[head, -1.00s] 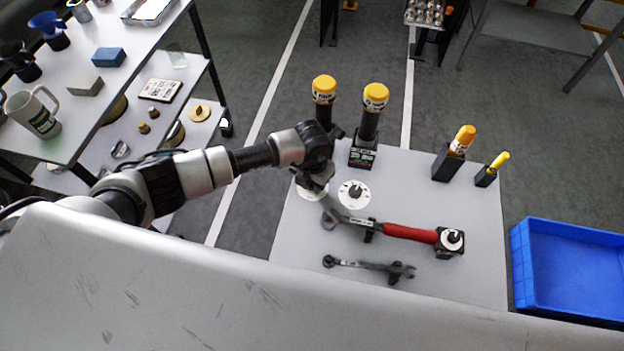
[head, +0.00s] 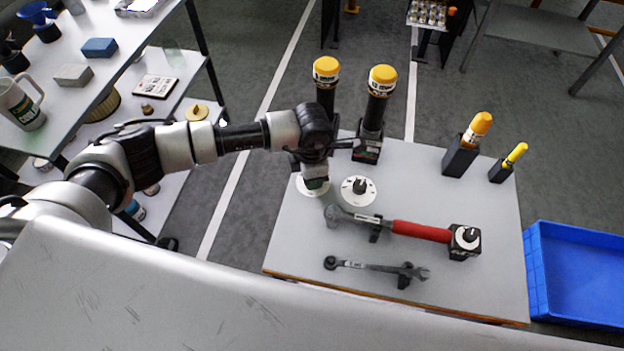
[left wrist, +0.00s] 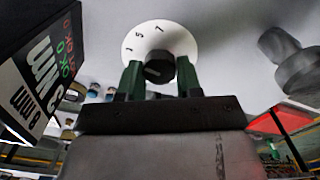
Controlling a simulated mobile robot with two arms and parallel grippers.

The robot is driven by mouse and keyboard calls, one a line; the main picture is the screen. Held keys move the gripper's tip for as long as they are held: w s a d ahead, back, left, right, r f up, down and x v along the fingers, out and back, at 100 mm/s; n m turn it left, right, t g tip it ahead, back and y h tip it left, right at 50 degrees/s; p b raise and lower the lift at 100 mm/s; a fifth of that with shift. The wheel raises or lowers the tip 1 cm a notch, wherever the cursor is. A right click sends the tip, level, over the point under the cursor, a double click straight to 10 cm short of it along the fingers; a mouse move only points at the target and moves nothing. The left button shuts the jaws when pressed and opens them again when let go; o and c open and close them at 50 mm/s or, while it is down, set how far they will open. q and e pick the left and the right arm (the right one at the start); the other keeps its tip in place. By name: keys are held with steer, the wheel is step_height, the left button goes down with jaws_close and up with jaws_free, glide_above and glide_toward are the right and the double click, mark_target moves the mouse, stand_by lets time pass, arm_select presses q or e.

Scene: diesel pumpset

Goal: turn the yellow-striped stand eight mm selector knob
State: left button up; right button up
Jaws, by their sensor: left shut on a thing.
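My left gripper (head: 314,181) is above a white dial (head: 301,189) on the grey table, at its left side. In the left wrist view, its two green fingers (left wrist: 160,80) are shut on the dial's black knob (left wrist: 158,66). The white dial (left wrist: 140,40) shows dark numbers around the knob. A dark stand (left wrist: 40,75) with a label that seems to read 8 mm stands at the left of that view. In the head view, two black drivers with yellow caps (head: 326,70) (head: 382,78) stand behind the gripper. I see no clear yellow stripe on the stand.
A second white dial (head: 350,197) lies close to the right of the gripper. A blue crate (head: 580,275) stands beyond the table's right edge.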

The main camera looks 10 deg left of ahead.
arm_select(q)
steer(key=m+b, duration=0.3)
steer(key=shift+w+f, duration=0.1)
steer(key=shift+f, duration=0.05)
steer(key=shift+m+b, duration=0.85)
steer(key=shift+m, duration=0.15)
steer(key=shift+r, duration=0.2)
steer(key=o, duration=0.9)
step_height(320, 180, up, 11)
steer(key=shift+f+b, duration=0.1)
steer(key=shift+b, duration=0.4)
steer(key=shift+f, duration=0.1)
